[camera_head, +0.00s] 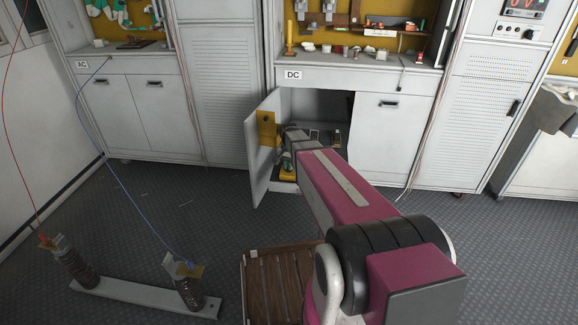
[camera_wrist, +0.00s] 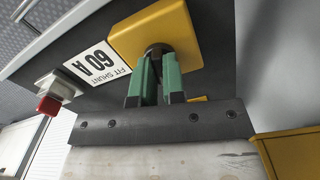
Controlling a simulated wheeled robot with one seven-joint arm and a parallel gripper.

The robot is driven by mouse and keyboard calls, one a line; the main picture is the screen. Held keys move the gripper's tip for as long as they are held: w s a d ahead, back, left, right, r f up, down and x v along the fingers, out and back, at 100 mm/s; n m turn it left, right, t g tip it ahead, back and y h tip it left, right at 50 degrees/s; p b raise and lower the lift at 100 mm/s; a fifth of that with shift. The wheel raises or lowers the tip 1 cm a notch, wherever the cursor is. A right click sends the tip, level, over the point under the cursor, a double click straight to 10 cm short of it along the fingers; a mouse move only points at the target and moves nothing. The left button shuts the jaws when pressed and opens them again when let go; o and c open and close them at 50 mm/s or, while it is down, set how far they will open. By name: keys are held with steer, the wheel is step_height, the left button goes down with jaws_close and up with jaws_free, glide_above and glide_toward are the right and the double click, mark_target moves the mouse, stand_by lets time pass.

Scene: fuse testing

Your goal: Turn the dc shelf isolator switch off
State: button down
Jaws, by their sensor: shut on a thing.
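In the wrist view a yellow box (camera_wrist: 155,28), apparently the isolator switch, is mounted on a dark panel, with a dark round knob (camera_wrist: 157,50) on its face. The green fingers of my gripper (camera_wrist: 158,58) are closed on this knob, which they mostly hide, so its angle cannot be read.
The open cabinet door (camera_head: 254,165) stands left of my arm. A red button (camera_wrist: 48,105) on a grey housing is left of the label, and a yellow surface (camera_wrist: 290,155) is at lower right in the wrist view. A wooden pallet (camera_head: 262,285) and two coils on a white bar (camera_head: 140,297) are on the floor.

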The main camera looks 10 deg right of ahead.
steer(key=shift+n, duration=1.6)
steer(key=c, duration=1.2)
jaws_free()
step_height(320, 180, up, 11)
steer(key=shift+s+f, duration=0.1)
